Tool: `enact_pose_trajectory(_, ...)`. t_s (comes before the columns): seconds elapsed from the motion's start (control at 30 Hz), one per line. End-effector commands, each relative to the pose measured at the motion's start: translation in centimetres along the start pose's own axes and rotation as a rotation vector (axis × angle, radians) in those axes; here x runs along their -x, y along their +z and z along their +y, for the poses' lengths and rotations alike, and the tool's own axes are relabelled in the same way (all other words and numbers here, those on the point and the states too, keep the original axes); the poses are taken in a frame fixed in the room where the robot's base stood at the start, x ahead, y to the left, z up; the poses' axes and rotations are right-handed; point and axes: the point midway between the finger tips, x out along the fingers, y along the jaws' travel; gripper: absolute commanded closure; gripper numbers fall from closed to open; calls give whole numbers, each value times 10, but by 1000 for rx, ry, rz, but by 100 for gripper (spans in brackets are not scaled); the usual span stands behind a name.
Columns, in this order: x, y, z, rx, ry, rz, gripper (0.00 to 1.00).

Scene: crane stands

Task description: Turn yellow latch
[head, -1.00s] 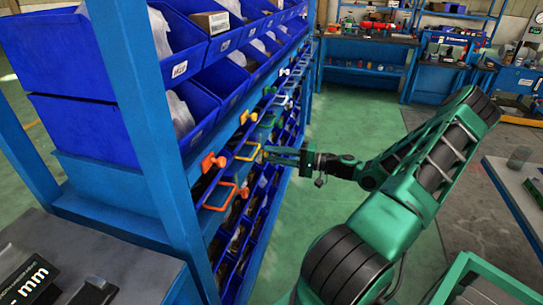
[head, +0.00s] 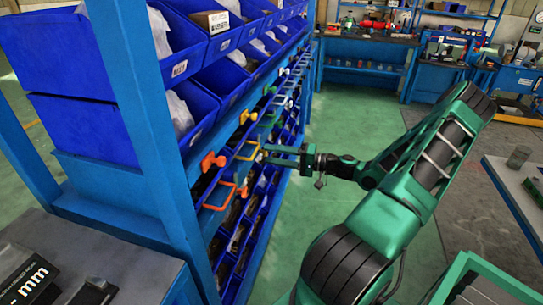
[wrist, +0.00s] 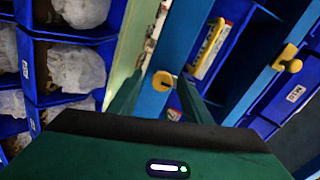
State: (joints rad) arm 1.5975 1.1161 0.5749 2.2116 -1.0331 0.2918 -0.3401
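The yellow latch (head: 248,117) is a small knob on the upper blue rail of the rack in the head view. In the wrist view, a yellow latch (wrist: 162,81) on a blue rail shows between the fingertips of my gripper (wrist: 160,84). The two fingers stand apart on either side of it, and I cannot tell whether they touch it. In the head view my gripper (head: 270,155) reaches left to the rack front, near the yellow handle (head: 248,150). That handle also shows in the wrist view (wrist: 208,48).
An orange latch (head: 213,161) and orange handle (head: 220,195) are on the nearer side. Another yellow knob (wrist: 288,60) is on a second rail. Blue bins (head: 190,105) line the rack. The green floor (head: 345,130) beyond the arm is clear.

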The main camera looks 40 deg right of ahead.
Motion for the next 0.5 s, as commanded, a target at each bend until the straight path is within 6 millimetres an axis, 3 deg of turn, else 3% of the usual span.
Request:
enact_pose_trajectory(0.27,2,0,-2,2,-3,0,56)
enact_pose_trajectory(0.5,34,-1,-1,2,-1,4,56)
